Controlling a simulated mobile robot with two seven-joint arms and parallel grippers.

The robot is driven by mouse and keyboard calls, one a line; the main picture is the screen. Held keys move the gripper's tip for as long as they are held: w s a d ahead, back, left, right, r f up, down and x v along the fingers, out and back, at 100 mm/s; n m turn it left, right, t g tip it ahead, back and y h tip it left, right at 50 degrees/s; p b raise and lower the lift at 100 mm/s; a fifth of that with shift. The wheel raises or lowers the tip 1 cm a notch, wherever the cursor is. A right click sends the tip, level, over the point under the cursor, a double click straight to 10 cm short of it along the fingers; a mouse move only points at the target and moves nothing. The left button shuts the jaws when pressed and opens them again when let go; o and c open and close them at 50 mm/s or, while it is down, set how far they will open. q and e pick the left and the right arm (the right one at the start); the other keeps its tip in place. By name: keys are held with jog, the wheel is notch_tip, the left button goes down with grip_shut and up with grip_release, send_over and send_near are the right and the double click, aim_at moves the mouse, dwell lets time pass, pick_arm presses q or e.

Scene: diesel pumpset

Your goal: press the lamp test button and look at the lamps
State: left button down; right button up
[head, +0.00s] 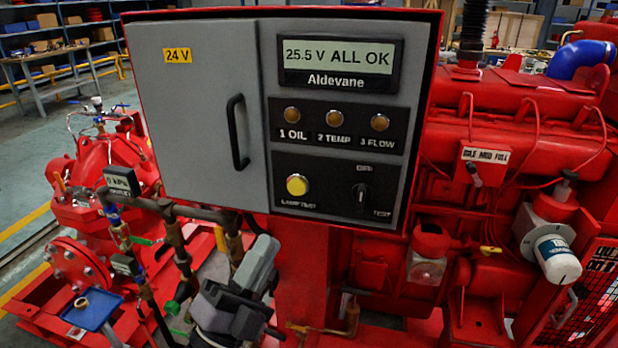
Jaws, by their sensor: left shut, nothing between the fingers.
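The yellow lamp test button (297,185) sits low on the red-framed panel, its label below partly blurred. Above it are three round lamps in a row: 1 OIL (291,114), 2 TEMP (334,117) and 3 FLOW (379,122). All three look dull amber-brown, with no clear glow. The display (339,58) reads "25.5 V ALL OK". My left gripper (262,246) is shut and empty, below the panel's lower edge and down-left of the button, apart from it in the picture. My right gripper is not in view.
A black rotary switch (361,197) is right of the button. The grey cabinet door (196,110) with a black handle (237,132) is shut at left. Pipes and a gauge (121,181) stand left of my arm. The red engine (520,110) fills the right.

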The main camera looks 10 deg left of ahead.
aim_at(297, 187)
pick_arm(q)
jog(key=shift+w+d+r+m+h, duration=0.1)
jog(key=shift+d+r+m+h, duration=0.15)
jog(key=shift+r+m, duration=0.2)
jog(key=shift+w+d+r+m+h, duration=0.1)
jog(key=shift+r+m+h, duration=0.15)
jog(key=shift+r+m, duration=0.15)
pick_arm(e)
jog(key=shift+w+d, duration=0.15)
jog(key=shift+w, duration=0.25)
pick_arm(q)
jog(key=shift+s, duration=0.1)
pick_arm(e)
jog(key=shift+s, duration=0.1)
pick_arm(q)
jog(key=shift+w+d+b, duration=0.1)
jog(key=shift+w+b, duration=1)
jog(key=shift+w, duration=3.35)
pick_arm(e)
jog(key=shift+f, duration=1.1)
pick_arm(q)
jog(key=shift+w, duration=0.2)
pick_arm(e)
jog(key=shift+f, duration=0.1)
pick_arm(q)
jog(key=shift+w, duration=0.25)
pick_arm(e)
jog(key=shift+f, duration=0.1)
